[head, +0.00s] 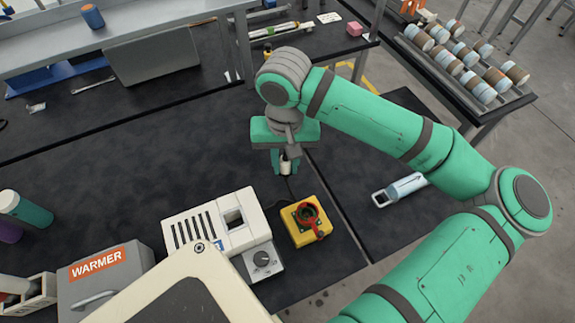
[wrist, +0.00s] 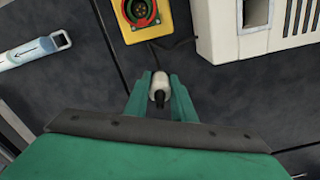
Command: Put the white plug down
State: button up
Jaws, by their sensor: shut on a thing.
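The white plug (head: 286,166) is between the fingers of my gripper (head: 287,164) in the head view, with a dark cable near it. In the wrist view the white plug (wrist: 159,87) shows with a black end, and the fingers of my gripper (wrist: 160,95) close on it from both sides. The dark tabletop (head: 190,150) is below. How far the plug is above the table is hard to tell. A yellow box with a red and green round socket (head: 309,217) stands near the plug, apart from it; it also shows in the wrist view (wrist: 140,18).
A white device with a slot and a knob (head: 222,232) stands left of the yellow box. A grey box marked WARMER (head: 100,272) is at the lower left. Dark tabletop left of my gripper is clear.

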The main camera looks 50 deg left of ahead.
jog(key=shift+w+a+f, duration=0.45)
jog(key=shift+w+f, duration=0.05)
jog(key=shift+f, duration=0.75)
jog(key=shift+w+a+f, duration=0.4)
jog(key=shift+w+f, duration=0.05)
jog(key=shift+f, duration=0.8)
jog(key=shift+w+a+f, duration=0.45)
jog(key=shift+w+f, duration=0.05)
jog(key=shift+f, duration=0.75)
jog(key=shift+f, duration=0.25)
jog(key=o, duration=1.1)
jog(key=shift+c, duration=0.2)
jog(key=shift+r, duration=0.15)
notch_tip(320, 180, up, 12)
jog(key=shift+r, duration=0.15)
